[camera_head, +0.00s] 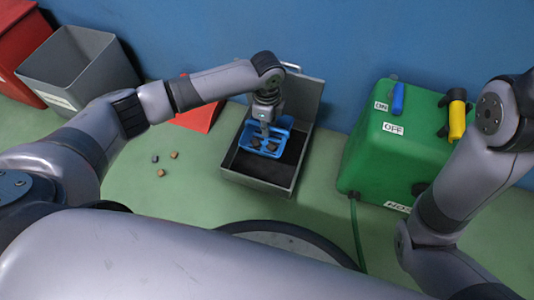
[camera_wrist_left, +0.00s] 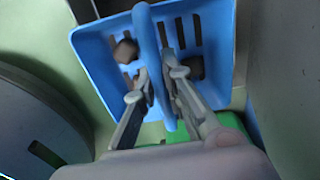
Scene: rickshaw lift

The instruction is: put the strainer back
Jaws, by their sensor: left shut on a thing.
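A blue strainer basket (camera_head: 263,153) with a slotted bottom hangs under my left gripper (camera_head: 265,131) in the head view. In the left wrist view, the fingers of the left gripper (camera_wrist_left: 160,82) are shut on the handle of the strainer (camera_wrist_left: 218,35). A few brown lumps (camera_wrist_left: 126,51) lie inside the strainer. The strainer is over or within a grey open box (camera_head: 256,186) with a dark inside; its exact height cannot be told. The box's lid (camera_head: 306,97) stands open at the back. My right gripper is out of view; only the right arm shows.
Several small lumps (camera_head: 161,173) lie on the green floor left of the box. A grey bin (camera_head: 80,72) and red bin (camera_head: 22,40) stand at the far left. A green machine (camera_head: 375,170) with ON and OFF labels stands right of the box, with a hose (camera_head: 355,230).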

